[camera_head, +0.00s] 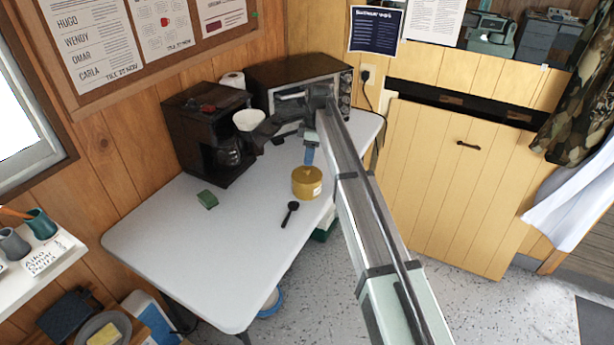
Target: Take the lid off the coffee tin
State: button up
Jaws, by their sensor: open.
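The coffee tin (306,188) is a mustard-yellow cylinder standing upright near the right edge of the white table. Its yellow lid (306,173) appears to be on top, with a small, unclear detail at its centre. My gripper (309,163) points down just above the lid, with a blue part showing at its lower end. It is open and seems to hold nothing. The gap between the fingers and the lid is too small to judge. My arm comes in from the lower right and hides part of the table edge.
A black scoop (290,213) lies in front of the tin. A green block (207,199) lies further left on the white table (170,245). A black coffee maker (211,130) and a toaster oven (290,85) stand at the back. The table's front left is clear.

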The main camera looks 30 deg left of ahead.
aim_at(307, 169)
jog(key=shift+a+f, duration=0.2)
jog(key=shift+f, duration=1.25)
jog(key=shift+a+f, duration=0.2)
jog(key=shift+f, duration=1.25)
jog(key=shift+c, duration=0.5)
grip_shut()
